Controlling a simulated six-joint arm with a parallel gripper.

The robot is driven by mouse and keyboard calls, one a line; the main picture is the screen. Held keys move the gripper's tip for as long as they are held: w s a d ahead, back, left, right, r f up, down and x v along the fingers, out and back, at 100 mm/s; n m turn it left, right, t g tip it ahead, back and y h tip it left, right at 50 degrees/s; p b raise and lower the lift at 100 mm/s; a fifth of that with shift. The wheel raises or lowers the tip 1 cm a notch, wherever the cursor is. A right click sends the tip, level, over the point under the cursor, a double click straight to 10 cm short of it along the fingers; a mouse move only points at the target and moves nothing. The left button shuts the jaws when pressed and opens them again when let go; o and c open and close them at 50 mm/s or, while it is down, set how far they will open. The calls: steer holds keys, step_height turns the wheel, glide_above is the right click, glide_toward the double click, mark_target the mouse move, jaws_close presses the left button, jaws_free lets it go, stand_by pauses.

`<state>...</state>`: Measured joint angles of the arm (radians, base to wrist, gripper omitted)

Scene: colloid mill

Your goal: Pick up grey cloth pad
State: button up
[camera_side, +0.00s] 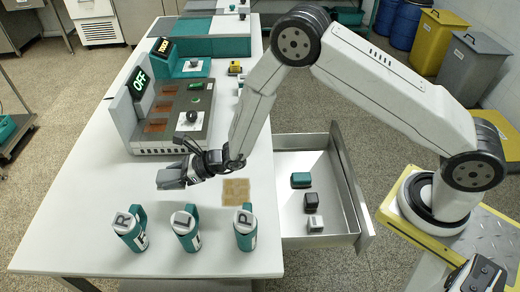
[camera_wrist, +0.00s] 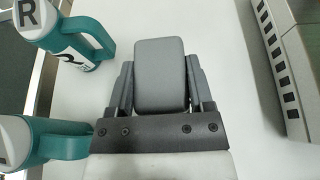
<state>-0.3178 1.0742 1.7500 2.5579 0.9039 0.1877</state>
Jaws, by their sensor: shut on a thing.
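My gripper (camera_side: 184,177) is shut on the grey cloth pad, a rounded grey block. In the wrist view the pad (camera_wrist: 159,73) sits between the two fingers of my gripper (camera_wrist: 155,90). In the side view the pad (camera_side: 170,178) shows at the gripper's tip, over the white table between the mugs and the control panel. I cannot tell whether the pad touches the table.
Teal mugs marked R (camera_side: 129,229), L (camera_side: 186,228) and P (camera_side: 244,229) stand in front. A tan square (camera_side: 236,192) lies near them. An open drawer (camera_side: 330,215) holds small blocks.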

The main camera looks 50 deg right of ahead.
steer(key=s+d+r, duration=0.4)
steer(key=s+r, duration=0.2)
steer(key=s, duration=0.3)
steer(key=shift+s, duration=0.4)
stand_by(0.4)
